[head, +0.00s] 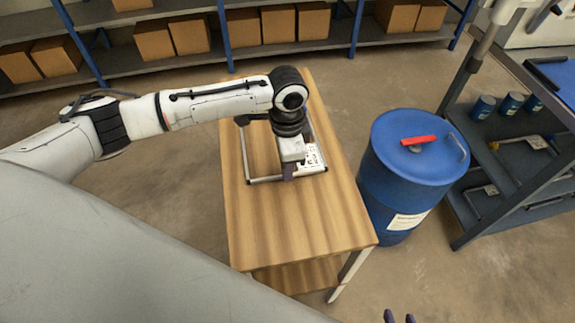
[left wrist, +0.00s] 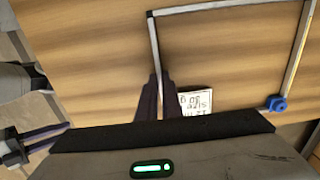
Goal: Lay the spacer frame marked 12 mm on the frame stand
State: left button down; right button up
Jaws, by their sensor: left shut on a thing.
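A thin light-grey spacer frame (head: 265,180) is at the far part of the wooden table, with a white label (head: 312,157) by its right side. In the left wrist view the label (left wrist: 197,101) is partly covered and seems to read 12 mm. The frame has a blue corner (left wrist: 277,103) there. My left gripper (head: 289,175) is shut on one bar of the frame (left wrist: 156,45), the fingers on either side of it. Whether the frame touches the table I cannot tell. My right gripper (head: 399,318) is open and empty at the bottom edge. I cannot make out a frame stand.
The wooden table (head: 290,220) is bare in its near half. A blue drum (head: 415,160) with a red handle stands close to its right side. A dark rack (head: 525,150) with blue cans is further right. Shelves with cardboard boxes (head: 190,35) line the back.

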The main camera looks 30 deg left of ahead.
pick_arm(q)
jog(key=c, duration=1.9)
grip_release()
jog(key=shift+o, duration=0.2)
jog(key=shift+r+p, duration=0.8)
jog(key=shift+p, duration=0.15)
notch_tip(320, 180, up, 4)
jog(key=p, duration=0.4)
jog(key=shift+p, duration=0.35)
notch_tip(320, 180, up, 2)
jog(key=shift+r, duration=0.2)
